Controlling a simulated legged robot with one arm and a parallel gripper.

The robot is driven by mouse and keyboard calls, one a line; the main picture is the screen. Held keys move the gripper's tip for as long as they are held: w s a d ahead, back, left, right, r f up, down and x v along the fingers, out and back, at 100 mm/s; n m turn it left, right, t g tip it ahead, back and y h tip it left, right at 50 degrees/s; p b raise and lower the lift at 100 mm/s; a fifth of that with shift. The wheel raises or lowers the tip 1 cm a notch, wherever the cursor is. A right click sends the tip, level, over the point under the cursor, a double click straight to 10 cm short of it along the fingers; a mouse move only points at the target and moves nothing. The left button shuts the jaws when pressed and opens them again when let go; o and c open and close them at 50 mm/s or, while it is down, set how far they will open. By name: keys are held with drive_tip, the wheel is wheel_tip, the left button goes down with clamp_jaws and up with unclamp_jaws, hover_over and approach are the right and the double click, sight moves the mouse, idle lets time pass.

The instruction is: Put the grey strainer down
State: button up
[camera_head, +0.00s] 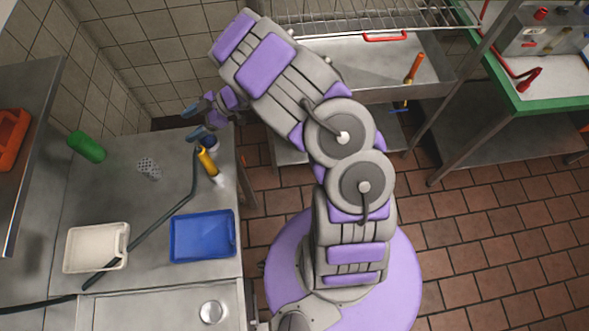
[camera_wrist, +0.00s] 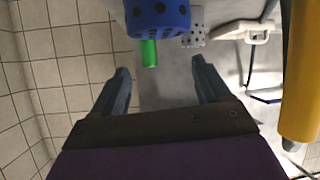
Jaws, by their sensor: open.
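The grey strainer (camera_head: 148,168), a small perforated piece, lies on the metal counter (camera_head: 105,205) at the left. It also shows at the top of the wrist view (camera_wrist: 193,30), beyond the fingertips. My gripper (camera_head: 193,122) is above the counter's far right corner, to the upper right of the strainer and apart from it. In the wrist view my gripper (camera_wrist: 160,70) has its two fingers spread with nothing between them.
A blue dotted object (camera_wrist: 158,18) is close beyond my fingers. A yellow-handled tool (camera_head: 207,163) stands near my gripper. A green cylinder (camera_head: 87,147), a white tray (camera_head: 97,247) and a blue tray (camera_head: 203,236) are on the counter. A dark hose crosses it.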

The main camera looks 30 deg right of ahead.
drive_tip(key=w+d+r+m+t+h, duration=0.2)
drive_tip(key=w+d+r+t+h, duration=0.1)
drive_tip(key=w+d+r+h, duration=0.4)
drive_tip(key=w+d+r+m+t+h, duration=0.25)
drive_tip(key=d+r+t, duration=0.2)
drive_tip(key=d, duration=0.45)
drive_tip(key=s+d+r+m+g+h, duration=0.3)
drive_tip(key=s+d+r+m+h, duration=0.5)
drive_tip(key=s+d+r, duration=0.4)
drive_tip(key=s+a+f+m+g+y, duration=0.1)
drive_tip(key=s+a+g, duration=0.2)
drive_tip(key=s, duration=0.9)
drive_tip(key=s+a+f+m+g+y, duration=0.1)
drive_tip(key=s+a, duration=0.5)
drive_tip(key=s, duration=0.6)
drive_tip(key=s+a+m+g+y, duration=0.1)
drive_tip(key=s+a+g+y, duration=0.2)
drive_tip(key=s, duration=0.9)
drive_tip(key=a+g, duration=0.2)
drive_tip(key=shift+s+a+f+g, duration=0.25)
drive_tip(key=shift+f+g, duration=0.1)
drive_tip(key=shift+f, duration=0.05)
drive_tip(key=shift+m, duration=0.25)
